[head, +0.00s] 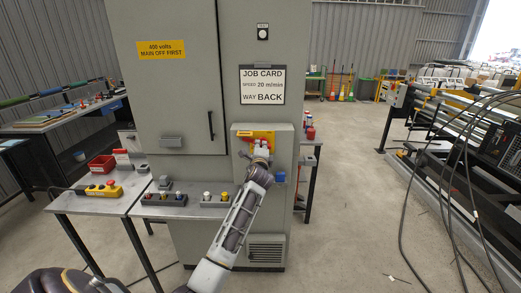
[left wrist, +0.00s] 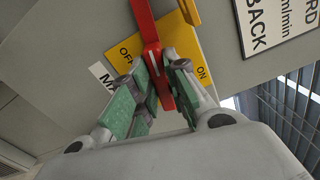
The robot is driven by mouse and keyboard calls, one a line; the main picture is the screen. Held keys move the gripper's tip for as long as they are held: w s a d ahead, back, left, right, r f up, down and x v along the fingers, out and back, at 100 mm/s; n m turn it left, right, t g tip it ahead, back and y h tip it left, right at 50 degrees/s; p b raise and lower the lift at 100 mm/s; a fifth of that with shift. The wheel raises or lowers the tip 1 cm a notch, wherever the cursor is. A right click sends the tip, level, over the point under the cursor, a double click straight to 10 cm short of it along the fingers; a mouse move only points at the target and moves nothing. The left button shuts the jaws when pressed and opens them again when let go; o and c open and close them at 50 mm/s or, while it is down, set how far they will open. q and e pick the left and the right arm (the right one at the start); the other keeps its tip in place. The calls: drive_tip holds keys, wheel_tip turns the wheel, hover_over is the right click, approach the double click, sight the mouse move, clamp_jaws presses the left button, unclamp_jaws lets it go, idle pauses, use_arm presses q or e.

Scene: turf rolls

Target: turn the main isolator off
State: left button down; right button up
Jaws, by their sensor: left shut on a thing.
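The main isolator is on a grey box on the front of the tall cabinet. Its yellow plate (head: 245,134) also shows in the left wrist view (left wrist: 208,50), with OFF to the left and ON to the right of the red handle (left wrist: 143,18). My left gripper (head: 262,155) is at the isolator. In the left wrist view its green-padded fingers (left wrist: 155,75) are shut on the red handle from both sides. The handle crosses the plate between the two words, its lower end between the fingers. My right gripper is not in view.
The grey cabinet (head: 168,75) bears a yellow "main off first" sign (head: 161,50) and a job card (head: 262,85). A bench at left holds a yellow button box (head: 103,190) and a red bin (head: 102,165). Cables hang at right; open floor (head: 345,190) lies between.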

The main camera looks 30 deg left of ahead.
use_arm(q)
drive_tip(key=shift+f+n+b, duration=0.15)
drive_tip(key=shift+n+b, duration=0.15)
drive_tip(key=shift+n, duration=0.9)
drive_tip(key=c, duration=1.4)
unclamp_jaws()
drive_tip(key=shift+s, duration=0.1)
drive_tip(key=shift+v, duration=5.95)
drive_tip(key=shift+a+n, duration=0.1)
drive_tip(key=shift+n, duration=0.2)
